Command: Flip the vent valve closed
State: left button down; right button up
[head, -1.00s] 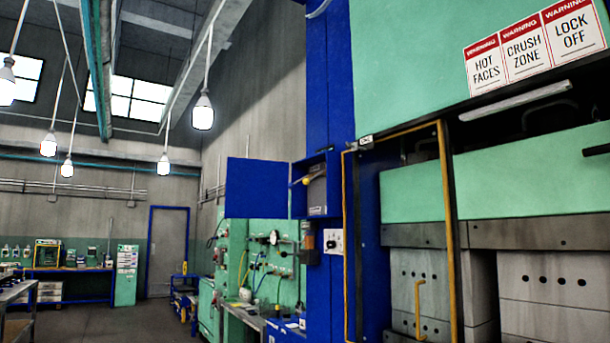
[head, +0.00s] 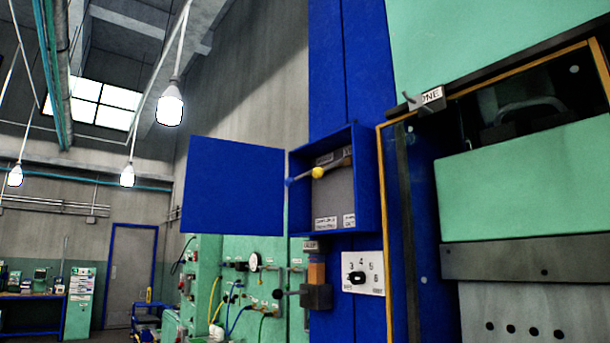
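The vent valve appears to be the lever with a yellow ball knob (head: 317,172) inside an open blue box (head: 366,190) on the blue press column. The lever runs from a pivot at the upper right of the box, sloping slightly down to the left, and the knob is at its left part. The blue box door (head: 233,186) stands swung open to the left. Small labels (head: 326,222) sit low in the box, too small to read. Neither of my grippers shows in the head view.
A white dial plate with a black knob (head: 357,277) is below the box. A black-handled fitting (head: 316,296) projects to its left. The yellow-edged guard frame (head: 385,230) and green press stand on the right. Green panels with hoses (head: 240,285) are at the lower left.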

aim_at(318, 173)
jog(key=i+j, duration=0.2)
jog(key=i, duration=0.35)
jog(key=i+j, duration=0.2)
jog(key=i, duration=0.35)
